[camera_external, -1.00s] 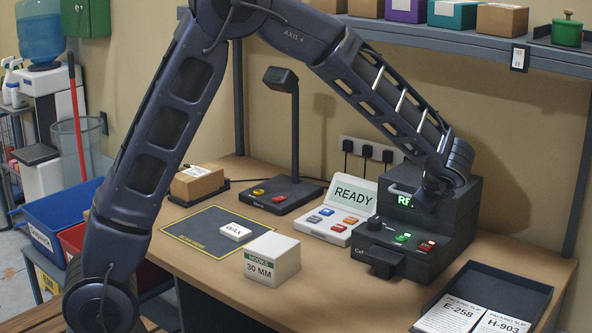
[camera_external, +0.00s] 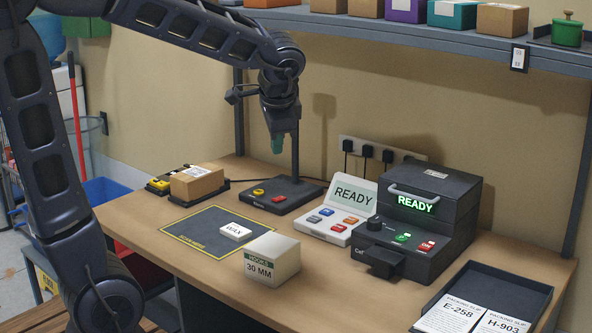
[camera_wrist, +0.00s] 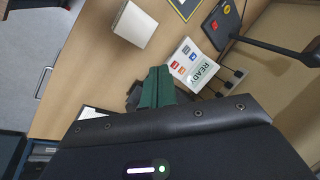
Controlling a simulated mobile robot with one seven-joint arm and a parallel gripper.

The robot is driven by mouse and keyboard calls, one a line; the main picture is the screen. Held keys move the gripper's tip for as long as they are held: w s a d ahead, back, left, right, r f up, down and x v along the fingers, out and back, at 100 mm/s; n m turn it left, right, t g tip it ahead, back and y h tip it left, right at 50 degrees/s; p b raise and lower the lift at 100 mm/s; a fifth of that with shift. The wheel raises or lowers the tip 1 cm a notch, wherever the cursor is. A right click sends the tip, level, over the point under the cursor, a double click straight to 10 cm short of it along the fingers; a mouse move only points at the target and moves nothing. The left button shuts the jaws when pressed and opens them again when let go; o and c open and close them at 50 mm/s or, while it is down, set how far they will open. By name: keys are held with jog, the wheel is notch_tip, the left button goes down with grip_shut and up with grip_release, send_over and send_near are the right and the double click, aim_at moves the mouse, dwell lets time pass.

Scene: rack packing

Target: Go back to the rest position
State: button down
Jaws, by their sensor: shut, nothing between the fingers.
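My gripper (camera_external: 277,143) hangs fingers-down above the rear of the workbench (camera_external: 330,305), in front of the scanner post. It is shut and empty, and its green fingertips touch nothing. In the wrist view, my gripper (camera_wrist: 157,85) shows as green fingers close together, with the bench beyond them.
A dark stand with red and yellow buttons (camera_external: 282,196) is below my gripper. A white WAX box (camera_external: 235,231) lies on a dark mat, beside a 30 MM box (camera_external: 272,260). A READY button panel (camera_external: 336,226), a dark machine (camera_external: 425,215) and a slip tray (camera_external: 520,285) stand rightward. A shelf (camera_external: 400,45) runs above.

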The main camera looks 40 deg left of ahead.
jog(key=s+a+n+h, duration=0.1)
jog(key=s+a+n, duration=0.1)
jog(key=s, duration=0.7)
jog(key=s+a+n+t+h, duration=0.1)
jog(key=s+a+n+h, duration=0.1)
jog(key=s+n, duration=0.3)
jog(key=s, duration=0.4)
jog(key=shift+s+a, duration=0.15)
jog(key=shift+s, duration=0.25)
